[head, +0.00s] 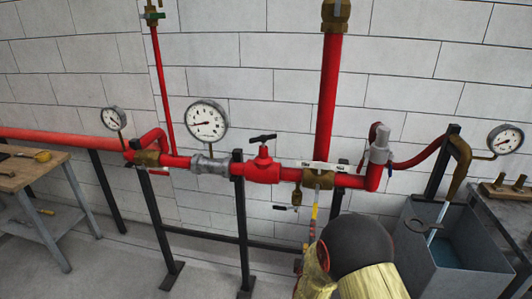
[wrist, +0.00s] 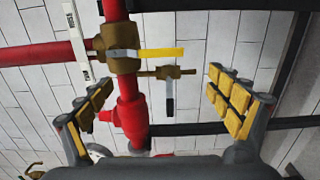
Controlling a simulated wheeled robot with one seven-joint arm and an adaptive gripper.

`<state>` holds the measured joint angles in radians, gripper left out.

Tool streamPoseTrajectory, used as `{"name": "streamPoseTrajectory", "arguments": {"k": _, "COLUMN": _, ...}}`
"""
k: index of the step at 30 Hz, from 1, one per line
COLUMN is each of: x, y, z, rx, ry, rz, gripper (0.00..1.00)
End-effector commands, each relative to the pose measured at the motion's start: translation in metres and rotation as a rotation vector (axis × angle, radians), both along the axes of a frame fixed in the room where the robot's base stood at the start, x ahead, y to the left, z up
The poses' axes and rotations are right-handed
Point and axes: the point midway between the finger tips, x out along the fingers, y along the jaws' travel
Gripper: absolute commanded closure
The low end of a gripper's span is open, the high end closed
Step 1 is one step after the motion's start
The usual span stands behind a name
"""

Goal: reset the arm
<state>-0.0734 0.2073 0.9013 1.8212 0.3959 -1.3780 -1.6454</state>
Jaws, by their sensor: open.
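My gripper (wrist: 158,88) is open and empty in the wrist view. Its two fingers with yellow pads stand wide apart at left and right. Beyond the gap, a brass valve (wrist: 112,38) sits on the red pipe, with a yellow-ended lever (wrist: 162,53) pointing right. A small brass valve (wrist: 172,72) with a dark handle is beside it. The fingers touch neither, as far as I can see. In the head view, my dark and gold arm (head: 358,245) is at the lower right, below the yellow lever (head: 314,213); the fingers are not clear there.
A red pipe run (head: 350,181) crosses along the white wall, on black stands (head: 239,215). A red valve (head: 262,167) and a gauge (head: 206,121) are on it. A wooden bench (head: 20,175) is at left, a grey tank (head: 455,278) at right. The floor at left centre is clear.

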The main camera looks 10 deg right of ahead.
Motion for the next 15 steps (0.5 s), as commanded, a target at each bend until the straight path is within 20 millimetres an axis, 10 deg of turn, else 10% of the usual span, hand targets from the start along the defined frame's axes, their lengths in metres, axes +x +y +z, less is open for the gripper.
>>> {"name": "streamPoseTrajectory", "arguments": {"k": 6, "x": -0.005, "y": 0.009, "z": -0.056, "rx": 0.283, "ry": 0.127, "rz": 0.007, "gripper": 0.09}}
{"name": "streamPoseTrajectory", "arguments": {"k": 10, "x": -0.032, "y": 0.026, "z": -0.119, "rx": 0.537, "ry": 0.323, "rz": -0.025, "gripper": 0.09}}
{"name": "streamPoseTrajectory", "arguments": {"k": 15, "x": -0.075, "y": 0.053, "z": -0.148, "rx": 0.848, "ry": 0.547, "rz": -0.127, "gripper": 0.09}}
